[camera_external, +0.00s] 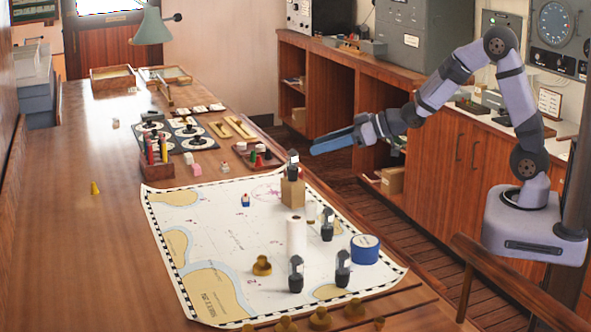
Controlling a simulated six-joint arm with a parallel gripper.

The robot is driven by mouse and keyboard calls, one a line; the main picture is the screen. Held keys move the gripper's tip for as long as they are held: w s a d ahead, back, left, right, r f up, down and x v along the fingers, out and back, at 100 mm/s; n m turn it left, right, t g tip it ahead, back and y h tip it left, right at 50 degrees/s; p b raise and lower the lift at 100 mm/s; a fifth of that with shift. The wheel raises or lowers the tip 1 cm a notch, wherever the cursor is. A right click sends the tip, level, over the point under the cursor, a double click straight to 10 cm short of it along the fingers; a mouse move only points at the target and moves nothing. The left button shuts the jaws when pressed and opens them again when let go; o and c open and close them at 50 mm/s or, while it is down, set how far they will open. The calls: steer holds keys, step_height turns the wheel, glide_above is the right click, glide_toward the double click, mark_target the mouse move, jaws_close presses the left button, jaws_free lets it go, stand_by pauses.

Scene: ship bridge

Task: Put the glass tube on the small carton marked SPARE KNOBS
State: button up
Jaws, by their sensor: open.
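My gripper (330,145) has blue fingers and hangs in the air over the floor gap, right of the chart table. It is open, with nothing seen between its fingers, and well apart from the things on the chart. A small brown carton (293,193) stands on the chart; its lettering is too small to read. I cannot tell for sure which is the glass tube.
A pencil box (156,157) and a small tray (258,154) lie farther back. The table's left side is mostly clear.

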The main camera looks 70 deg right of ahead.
steer(key=shift+v, duration=2.3)
steer(key=s+d+f+m+g+h, duration=0.1)
steer(key=s+f+g+h, duration=0.1)
steer(key=s+f+g, duration=0.45)
steer(key=s+d+f+m+g+h, duration=0.1)
steer(key=s+f+g+h, duration=0.15)
steer(key=s+f, duration=0.7)
steer(key=s+a+r+g+y, duration=0.1)
steer(key=s+a+g+y, duration=0.1)
steer(key=s, duration=1)
steer(key=shift+s+a+r+g, duration=0.3)
steer(key=shift+a+g, duration=0.4)
steer(key=shift+g, duration=0.5)
